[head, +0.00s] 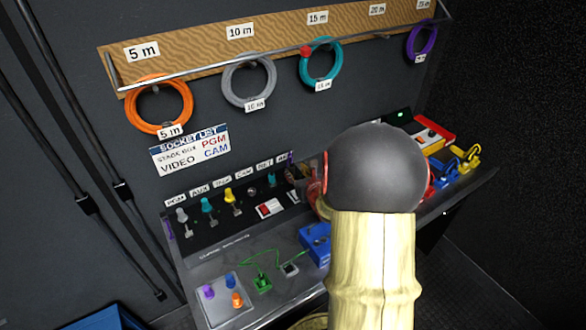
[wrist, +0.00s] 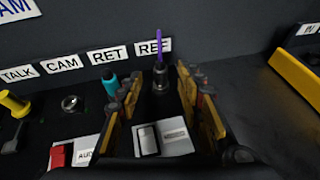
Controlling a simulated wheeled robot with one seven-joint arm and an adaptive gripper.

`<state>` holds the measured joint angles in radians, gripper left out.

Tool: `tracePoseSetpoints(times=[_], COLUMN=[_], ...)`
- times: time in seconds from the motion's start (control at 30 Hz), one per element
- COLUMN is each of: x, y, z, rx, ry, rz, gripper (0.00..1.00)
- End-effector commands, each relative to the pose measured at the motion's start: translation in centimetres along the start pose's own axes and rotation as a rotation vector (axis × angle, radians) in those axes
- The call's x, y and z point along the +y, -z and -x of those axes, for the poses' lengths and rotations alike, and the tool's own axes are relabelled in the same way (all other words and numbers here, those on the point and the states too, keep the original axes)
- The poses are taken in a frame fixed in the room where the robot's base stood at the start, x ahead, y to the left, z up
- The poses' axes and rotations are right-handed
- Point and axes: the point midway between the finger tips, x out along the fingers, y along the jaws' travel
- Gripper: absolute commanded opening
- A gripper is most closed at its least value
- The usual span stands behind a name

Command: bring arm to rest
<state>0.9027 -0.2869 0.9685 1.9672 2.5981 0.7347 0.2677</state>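My gripper (wrist: 160,88) is open in the wrist view, its two yellow-padded fingers apart with nothing held between them. Past the fingertips, a purple plug (wrist: 160,50) stands upright in the socket under the REF label (wrist: 153,47). A teal plug (wrist: 109,85) is left of the fingers, under the RET label. In the head view my arm's dark rounded link and pale sleeve hide most of the gripper, which is low over the panel (head: 238,240).
Coiled cables, orange (head: 134,105), grey (head: 225,80), teal (head: 308,62) and purple (head: 409,40), hang from a rail on the back wall. A blue box (head: 315,243), a green plug (head: 262,282) with cable and a plug tray (head: 219,308) lie on the desk. Yellow and blue clamps are right.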

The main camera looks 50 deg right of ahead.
Motion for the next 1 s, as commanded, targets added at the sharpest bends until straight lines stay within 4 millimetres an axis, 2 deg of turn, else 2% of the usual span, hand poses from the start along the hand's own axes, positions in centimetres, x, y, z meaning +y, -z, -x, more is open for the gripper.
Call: tracePoseSetpoints(times=[0.1, 0.3, 0.5, 0.77, 0.87, 1.0], x=[-0.1, -0.1, 0.0, 0.0, 1.2, 4.9], y=[-0.2, -0.1, 0.0, 0.0, 0.2, 1.5], z=[2.4, 5.0, 6.0, 6.0, 6.0, 6.8], rx=[-0.003, -0.001, 0.000, -0.001, 0.004, 0.028], ry=[0.003, 0.002, 0.001, 0.000, -0.045, -0.183], rz=[0.000, 0.000, -0.001, 0.014, 0.089, 0.274], gripper=[0.37, 0.37, 0.37, 0.37, 0.37, 0.37])
